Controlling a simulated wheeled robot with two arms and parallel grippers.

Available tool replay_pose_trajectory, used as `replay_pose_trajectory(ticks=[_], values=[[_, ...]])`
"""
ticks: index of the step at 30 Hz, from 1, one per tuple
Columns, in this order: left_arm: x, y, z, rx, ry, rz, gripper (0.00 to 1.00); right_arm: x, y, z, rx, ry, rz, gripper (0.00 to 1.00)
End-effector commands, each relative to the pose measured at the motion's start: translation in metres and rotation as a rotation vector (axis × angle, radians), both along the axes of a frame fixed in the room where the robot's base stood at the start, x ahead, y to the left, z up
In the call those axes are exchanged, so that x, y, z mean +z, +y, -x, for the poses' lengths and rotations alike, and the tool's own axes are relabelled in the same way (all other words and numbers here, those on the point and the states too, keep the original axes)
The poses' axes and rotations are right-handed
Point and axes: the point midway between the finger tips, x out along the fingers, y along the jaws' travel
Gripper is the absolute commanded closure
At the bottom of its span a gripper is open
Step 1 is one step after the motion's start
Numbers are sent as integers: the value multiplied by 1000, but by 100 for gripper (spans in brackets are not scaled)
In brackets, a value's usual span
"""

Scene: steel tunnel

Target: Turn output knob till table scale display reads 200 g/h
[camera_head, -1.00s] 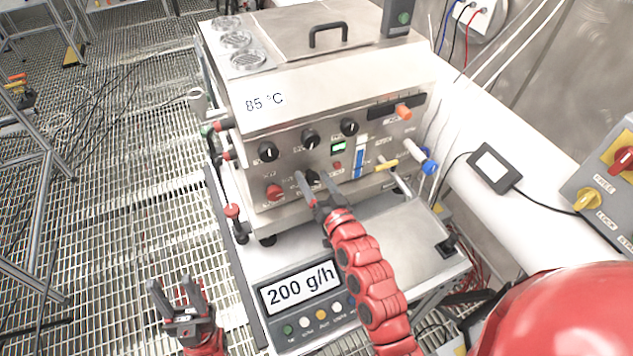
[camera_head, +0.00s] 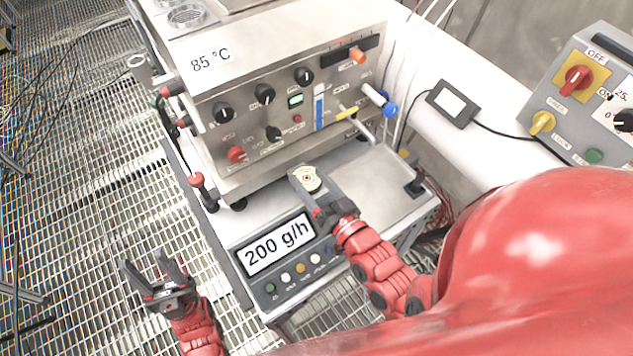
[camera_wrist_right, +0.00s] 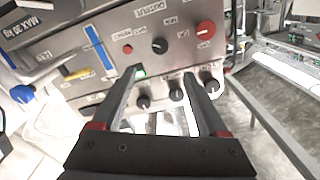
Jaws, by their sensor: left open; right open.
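The black output knob (camera_head: 273,133) is on the lower front of the steel machine (camera_head: 290,60). It also shows in the right wrist view (camera_wrist_right: 159,46), with its label beside it. The table scale display (camera_head: 275,247) reads 200 g/h. My right gripper (camera_head: 308,178) is in front of the panel over the scale's plate, apart from the knob. In the right wrist view its two fingers (camera_wrist_right: 160,72) are spread with nothing held between them. My left gripper (camera_head: 143,262) is open and empty over the floor grating, left of the scale.
A red knob (camera_head: 236,154) is left of the output knob, and several black knobs are above. A blue-ended lever (camera_head: 388,108) projects at right. A grey control box (camera_head: 590,95) stands at far right.

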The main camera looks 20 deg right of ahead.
Motion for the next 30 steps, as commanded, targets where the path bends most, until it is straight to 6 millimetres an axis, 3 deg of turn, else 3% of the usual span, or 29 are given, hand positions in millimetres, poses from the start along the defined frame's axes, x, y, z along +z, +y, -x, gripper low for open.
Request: replay_pose_trajectory(ticks=[9, 30], values=[[10, 0, 0, 0, 0, 0, 50, 1, -3, 17, 0, 0, -3, 24], [10, 0, 0, 0, 0, 0, 50, 0, -3, 19, 0, 1, -4, 24]])
